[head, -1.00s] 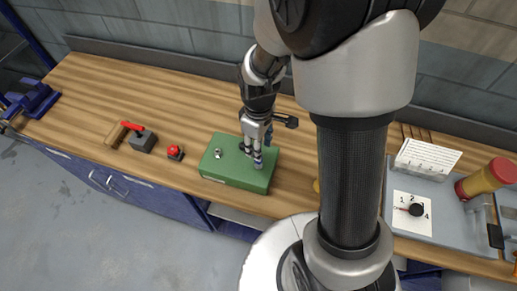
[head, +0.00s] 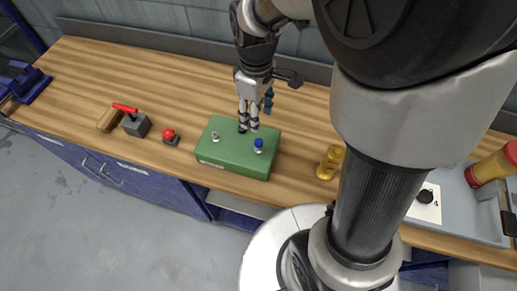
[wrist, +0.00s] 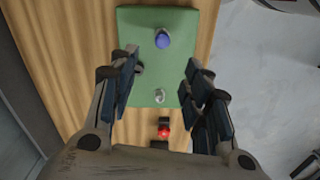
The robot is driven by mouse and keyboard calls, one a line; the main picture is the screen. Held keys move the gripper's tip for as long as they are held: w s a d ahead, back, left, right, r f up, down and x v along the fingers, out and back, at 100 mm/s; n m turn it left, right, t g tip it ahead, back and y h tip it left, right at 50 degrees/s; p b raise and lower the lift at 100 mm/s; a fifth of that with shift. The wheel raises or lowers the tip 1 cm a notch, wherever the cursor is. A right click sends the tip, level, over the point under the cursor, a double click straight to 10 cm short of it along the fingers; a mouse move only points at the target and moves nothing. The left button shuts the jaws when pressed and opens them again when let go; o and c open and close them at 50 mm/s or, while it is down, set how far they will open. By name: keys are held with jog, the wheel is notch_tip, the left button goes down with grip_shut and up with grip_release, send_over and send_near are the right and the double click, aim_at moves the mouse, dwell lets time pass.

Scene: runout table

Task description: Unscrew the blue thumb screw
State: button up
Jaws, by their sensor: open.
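The blue thumb screw (head: 259,143) stands on the right part of the top of a green box (head: 235,170). In the wrist view the blue thumb screw (wrist: 162,38) shows near the top of the green box (wrist: 186,17), above a small silver screw (wrist: 159,96). My gripper (head: 248,126) is open and empty. In the head view it is above the box, left of and behind the blue screw. In the wrist view my open fingers (wrist: 162,68) lie either side of the space between the two screws. A dark knob (wrist: 138,68) is partly hidden by the left finger.
A red button (head: 169,134) and a grey block with a red lever (head: 136,125) stand left of the box. A yellow object (head: 330,162) stands to its right. A grey tray (head: 465,216) lies farther right. The wooden bench behind the box is clear.

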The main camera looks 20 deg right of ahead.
notch_tip(320, 180, up, 3)
jog(key=s+b, duration=0.1)
jog(key=b, duration=0.5)
send_over(259, 141)
jog(key=f, duration=1)
jog(key=shift+s+a+f, duration=0.3)
jog(key=shift+s+f, duration=0.05)
jog(key=shift+w+d+f+b, duration=0.1)
jog(key=shift+w+f+b, duration=0.1)
jog(key=shift+f+b, duration=1)
jog(key=shift+w+d+f+b, duration=0.15)
jog(key=shift+f+b, duration=0.2)
jog(key=shift+f, duration=1.55)
jog(key=shift+c, duration=0.5)
jog(key=shift+r, duration=0.1)
jog(key=c, duration=0.9)
jog(key=shift+r, duration=0.1)
